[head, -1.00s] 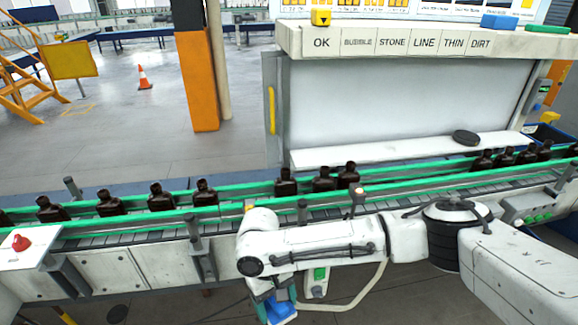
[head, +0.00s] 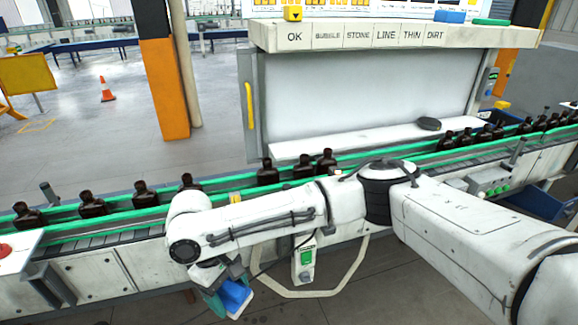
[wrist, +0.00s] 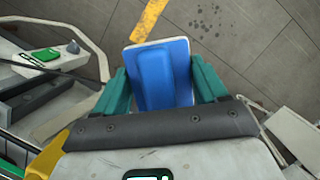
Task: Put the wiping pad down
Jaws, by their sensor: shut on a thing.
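The wiping pad is a blue block with a pale edge. In the wrist view the pad (wrist: 163,75) sits between the two green fingers of my gripper (wrist: 163,82), which is shut on it. In the head view the pad (head: 236,298) hangs low in front of the conveyor, above the floor, and my gripper (head: 222,292) is partly hidden by the wrist. Nothing shows touching the pad from below.
A conveyor with green rails (head: 225,184) carries several dark bottles (head: 146,194). Behind it stands a lit white panel with a ledge (head: 345,143) holding a dark round disc (head: 429,124). A labelled shelf (head: 365,36) is above. A green-button box (head: 306,258) hangs near my arm.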

